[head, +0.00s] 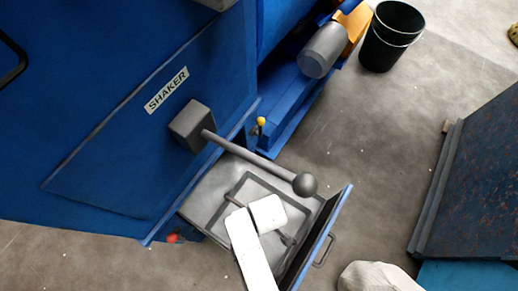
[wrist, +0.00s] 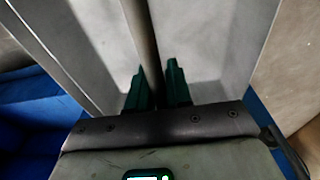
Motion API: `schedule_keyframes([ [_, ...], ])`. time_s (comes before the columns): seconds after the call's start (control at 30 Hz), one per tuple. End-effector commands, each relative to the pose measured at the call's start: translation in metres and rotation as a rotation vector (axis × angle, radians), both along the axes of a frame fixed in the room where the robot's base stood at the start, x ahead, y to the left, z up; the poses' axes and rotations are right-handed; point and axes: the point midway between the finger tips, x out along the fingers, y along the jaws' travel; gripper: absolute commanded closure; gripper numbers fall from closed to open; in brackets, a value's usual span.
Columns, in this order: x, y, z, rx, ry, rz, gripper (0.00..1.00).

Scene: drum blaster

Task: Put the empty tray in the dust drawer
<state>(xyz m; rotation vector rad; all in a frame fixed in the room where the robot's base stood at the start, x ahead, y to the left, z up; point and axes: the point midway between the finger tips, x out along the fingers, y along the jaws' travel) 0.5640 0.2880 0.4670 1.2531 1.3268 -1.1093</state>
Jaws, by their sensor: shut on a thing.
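The grey, empty tray (head: 222,212) shows in the head view within the outline of the pulled-out dust drawer (head: 325,235), below the blue shaker machine. A thin bar (head: 233,200) crosses the tray. In the wrist view, the same bar (wrist: 142,35) runs between the two dark green fingers of my gripper (wrist: 158,85), which is shut on it. The tray's pale floor (wrist: 195,45) shows on both sides of the bar. My white arm hides part of the tray in the head view. I cannot tell whether the tray rests on the drawer's bottom or hangs just above it.
A grey lever (head: 245,156) with a ball knob (head: 305,184) reaches out over the drawer. A black bucket (head: 390,38) stands at the back right. A dark blue bin or cabinet (head: 478,180) stands at the right. Bare concrete floor (head: 375,150) lies between.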

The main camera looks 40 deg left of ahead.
Motion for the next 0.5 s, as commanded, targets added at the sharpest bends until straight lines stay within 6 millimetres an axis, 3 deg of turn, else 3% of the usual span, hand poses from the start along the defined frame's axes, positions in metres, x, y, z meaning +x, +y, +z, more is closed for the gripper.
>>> schedule_keyframes([
  [0.13, 0.0008, 0.0008, -0.0019, 0.001, -0.002, 0.0, 1.0],
  [0.17, -0.0001, -0.0002, -0.0023, -0.001, 0.0, 0.0, 0.78],
  [0.4, -0.0002, -0.0003, -0.0021, -0.001, 0.0, 0.0, 0.55],
  [0.5, -0.0002, -0.0003, -0.0021, -0.001, 0.0, 0.0, 0.55],
])
